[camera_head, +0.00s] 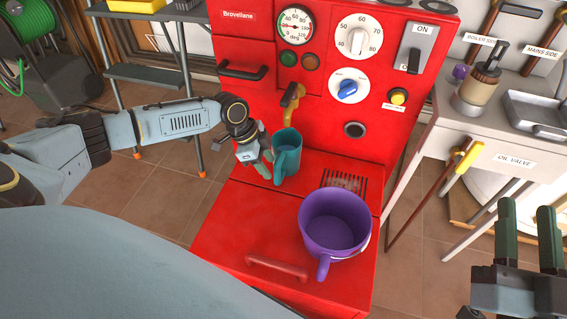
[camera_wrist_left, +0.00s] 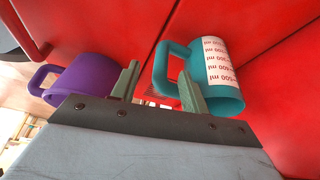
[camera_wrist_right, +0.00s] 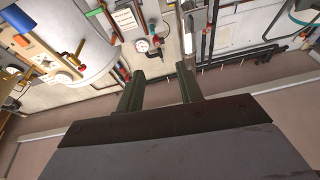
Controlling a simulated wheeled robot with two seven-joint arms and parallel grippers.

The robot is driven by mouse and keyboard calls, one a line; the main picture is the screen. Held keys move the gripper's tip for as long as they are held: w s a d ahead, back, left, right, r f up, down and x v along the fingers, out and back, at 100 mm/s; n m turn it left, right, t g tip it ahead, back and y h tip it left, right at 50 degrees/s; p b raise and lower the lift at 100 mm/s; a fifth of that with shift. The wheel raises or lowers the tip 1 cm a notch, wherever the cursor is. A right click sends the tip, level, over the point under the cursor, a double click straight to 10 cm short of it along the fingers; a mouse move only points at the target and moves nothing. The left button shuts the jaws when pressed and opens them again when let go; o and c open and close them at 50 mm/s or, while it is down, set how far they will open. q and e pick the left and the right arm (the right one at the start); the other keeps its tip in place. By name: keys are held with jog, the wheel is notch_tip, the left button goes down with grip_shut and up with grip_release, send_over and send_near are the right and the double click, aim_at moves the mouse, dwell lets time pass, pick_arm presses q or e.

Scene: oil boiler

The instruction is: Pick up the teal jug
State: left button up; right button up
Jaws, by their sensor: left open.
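The teal jug (camera_head: 286,154) stands upright on the red boiler's ledge, below the brass tap. My left gripper (camera_head: 259,163) is open just left of the jug, on its handle side. In the left wrist view the jug (camera_wrist_left: 222,80) shows a white millilitre scale. Its looped handle (camera_wrist_left: 160,68) lies between the two fingers of my left gripper (camera_wrist_left: 157,85), and the right finger overlaps the handle's opening. I cannot tell whether either finger touches it. My right gripper (camera_head: 527,215) is open and empty at the lower right, away from the jug; the right wrist view (camera_wrist_right: 160,90) shows nothing between its fingers.
A purple jug (camera_head: 335,222) stands on the red ledge, in front of a dark grate (camera_head: 344,182). The brass tap (camera_head: 291,98) juts out above the teal jug. A grey workbench (camera_head: 475,135) with a pump and tray stands at the right. Shelving (camera_head: 150,75) stands at the left.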

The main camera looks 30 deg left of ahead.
aim_at(275, 173)
pick_arm(q)
jog(key=b+x, duration=0.1)
jog(key=x, duration=0.1)
jog(key=b+x, duration=0.2)
jog(key=shift+w+d+f, duration=0.1)
jog(key=shift+w+f, duration=0.1)
jog(key=shift+w, duration=0.05)
jog(key=shift+d+f, duration=0.15)
jog(key=shift+f, duration=0.2)
pick_arm(e)
jog(key=s+r+t+y, duration=0.1)
jog(key=s+r+t, duration=0.3)
jog(key=t, duration=0.1)
jog(key=shift+d+r+t+y, duration=0.3)
jog(key=shift+d+t, duration=0.05)
jog(key=shift+t, duration=0.05)
pick_arm(q)
grip_shut()
jog(key=shift+w, duration=0.1)
